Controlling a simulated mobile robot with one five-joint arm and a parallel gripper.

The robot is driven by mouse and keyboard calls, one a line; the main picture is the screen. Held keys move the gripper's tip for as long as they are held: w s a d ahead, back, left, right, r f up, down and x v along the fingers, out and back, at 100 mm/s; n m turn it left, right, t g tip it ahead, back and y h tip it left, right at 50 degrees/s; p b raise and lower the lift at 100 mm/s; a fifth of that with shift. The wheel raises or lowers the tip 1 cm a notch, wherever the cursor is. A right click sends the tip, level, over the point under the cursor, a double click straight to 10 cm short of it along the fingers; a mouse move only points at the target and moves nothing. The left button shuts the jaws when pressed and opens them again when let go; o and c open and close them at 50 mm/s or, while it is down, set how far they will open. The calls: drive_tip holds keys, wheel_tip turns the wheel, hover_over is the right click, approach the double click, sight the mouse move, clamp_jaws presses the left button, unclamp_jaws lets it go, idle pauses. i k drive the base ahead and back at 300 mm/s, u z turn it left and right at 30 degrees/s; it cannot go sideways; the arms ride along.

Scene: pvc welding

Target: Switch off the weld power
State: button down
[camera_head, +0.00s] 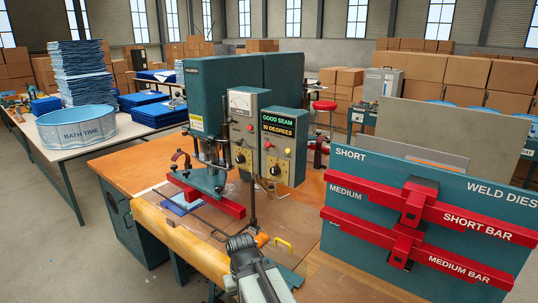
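The teal welding machine (222,82) stands on the wooden bench. Its left grey control box (243,118) has a dial gauge at the top and a dark knob lower down. Its right control box (284,145) has a lit display reading "GOOD SEAM" and "30 DEGREES", small coloured buttons and a dark knob with a pale surround. I cannot tell which control is the weld power switch. My grey arm end with my gripper (243,246) is low at bottom centre, below and apart from the control boxes. Its fingers do not show clearly.
A teal weld-dies board (470,207) with a red short bar (440,213) and medium bar (405,238) stands at right. A red bar (230,209) lies under the press. A blue tub (76,128) stands on the left table. A yellow handle (284,243) lies near my gripper.

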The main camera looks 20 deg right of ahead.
sight(267, 145)
drive_tip(key=u, duration=1.45)
drive_tip(key=i, duration=0.5)
drive_tip(key=u, duration=0.7)
